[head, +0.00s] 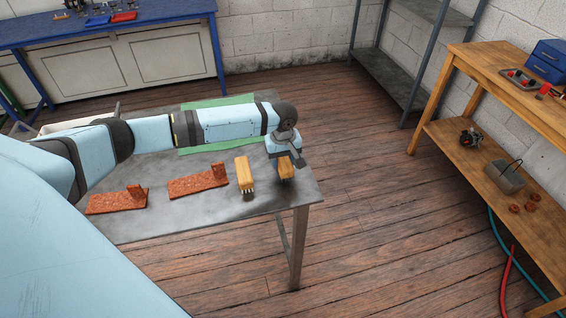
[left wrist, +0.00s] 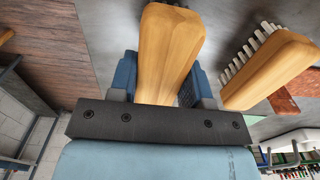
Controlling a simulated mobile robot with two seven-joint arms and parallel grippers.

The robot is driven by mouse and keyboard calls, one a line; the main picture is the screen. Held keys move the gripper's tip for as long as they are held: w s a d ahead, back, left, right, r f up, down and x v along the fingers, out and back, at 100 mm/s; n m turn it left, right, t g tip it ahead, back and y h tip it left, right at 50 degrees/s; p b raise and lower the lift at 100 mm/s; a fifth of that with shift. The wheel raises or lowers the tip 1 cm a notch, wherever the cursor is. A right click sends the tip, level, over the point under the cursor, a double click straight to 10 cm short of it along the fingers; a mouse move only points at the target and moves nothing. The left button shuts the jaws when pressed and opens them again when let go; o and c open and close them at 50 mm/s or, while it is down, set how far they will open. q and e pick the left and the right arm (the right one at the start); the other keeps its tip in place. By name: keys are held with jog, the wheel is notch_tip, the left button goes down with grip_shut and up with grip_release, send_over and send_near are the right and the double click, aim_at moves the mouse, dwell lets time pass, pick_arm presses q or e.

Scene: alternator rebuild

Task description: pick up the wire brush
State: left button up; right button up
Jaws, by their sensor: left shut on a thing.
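My left gripper (head: 285,160) is at the right end of the grey metal table (head: 225,207). It is shut on a wooden-bodied brush (head: 287,173), which also shows between the two blue fingers in the left wrist view (left wrist: 168,50). Its bristles are hidden, and I cannot tell whether it touches the tabletop. A second wooden brush (head: 244,173) lies just left of the gripper on the table. Its pale bristles show in the left wrist view, where the brush (left wrist: 270,72) is apart from the fingers. My right gripper is not in view.
Two reddish-brown angled pieces (head: 118,201) (head: 198,181) lie left of the brushes. A green mat (head: 215,101) is behind my arm. A wooden bench (head: 490,75) stands at right, a blue-topped bench (head: 110,33) at the back. Floor between is clear.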

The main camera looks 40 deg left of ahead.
pick_arm(q)
notch_tip(320, 180, up, 19)
jog(key=shift+f, duration=0.15)
